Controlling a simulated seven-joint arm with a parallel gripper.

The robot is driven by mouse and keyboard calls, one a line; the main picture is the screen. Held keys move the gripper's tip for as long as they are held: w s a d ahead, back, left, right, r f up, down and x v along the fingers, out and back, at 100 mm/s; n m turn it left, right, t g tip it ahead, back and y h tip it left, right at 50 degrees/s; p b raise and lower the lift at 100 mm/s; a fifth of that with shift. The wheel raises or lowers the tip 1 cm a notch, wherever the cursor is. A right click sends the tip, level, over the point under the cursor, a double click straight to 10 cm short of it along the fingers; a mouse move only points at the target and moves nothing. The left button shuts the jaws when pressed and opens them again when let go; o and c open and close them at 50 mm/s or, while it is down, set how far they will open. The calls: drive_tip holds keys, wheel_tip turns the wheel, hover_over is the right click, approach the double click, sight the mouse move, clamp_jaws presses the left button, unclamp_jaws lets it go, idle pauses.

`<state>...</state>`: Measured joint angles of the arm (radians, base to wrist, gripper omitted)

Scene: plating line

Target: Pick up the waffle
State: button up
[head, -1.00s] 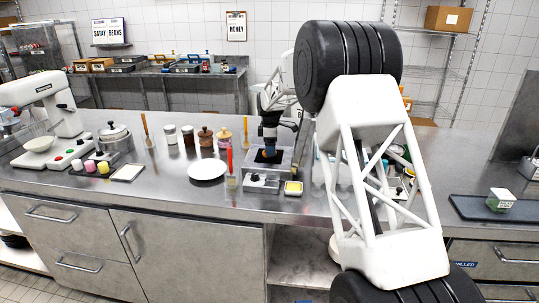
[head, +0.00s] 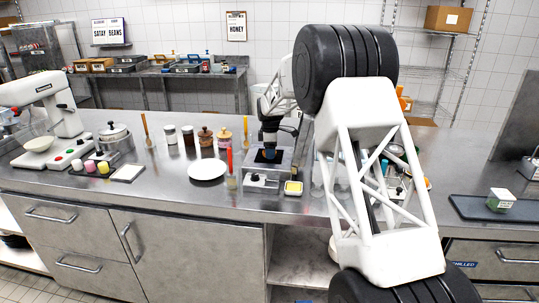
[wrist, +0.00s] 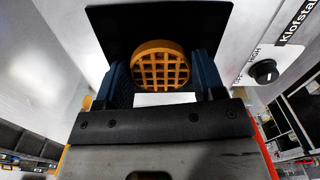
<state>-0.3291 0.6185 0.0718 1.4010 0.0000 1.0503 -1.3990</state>
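The waffle is round and golden-orange with a grid of square pockets, and shows in the wrist view (wrist: 160,68). It lies on a dark square plate (wrist: 112,25) of a grey appliance. My gripper (wrist: 161,72) has its two dark blue fingers on either side of the waffle, very close to its edges. The fingers stand wide apart; firm contact with the waffle does not show. In the head view, my gripper (head: 269,154) points down over the appliance (head: 262,182) and hides the waffle.
A white plate (head: 207,169) lies on the counter left of the appliance. A red-topped utensil holder (head: 231,180) stands between them. A yellow-filled dish (head: 293,188) sits in front at the right. Several jars (head: 206,137) stand behind the plate.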

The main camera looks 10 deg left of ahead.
drive_tip(key=shift+c, duration=0.8)
drive_tip(key=shift+r, duration=0.2)
wheel_tip(320, 180, up, 18)
drive_tip(key=shift+f, duration=0.15)
idle(0.6)
drive_tip(key=s+a+f, duration=0.2)
drive_tip(key=a+f, duration=0.2)
drive_tip(key=a, duration=0.4)
drive_tip(key=s+a+f, duration=0.3)
drive_tip(key=a+f, duration=0.1)
drive_tip(key=a, duration=0.4)
drive_tip(key=s+a+f, duration=0.3)
drive_tip(key=a+f, duration=0.2)
drive_tip(key=a, duration=0.3)
drive_tip(key=shift+a, duration=0.4)
drive_tip(key=shift+s, duration=0.1)
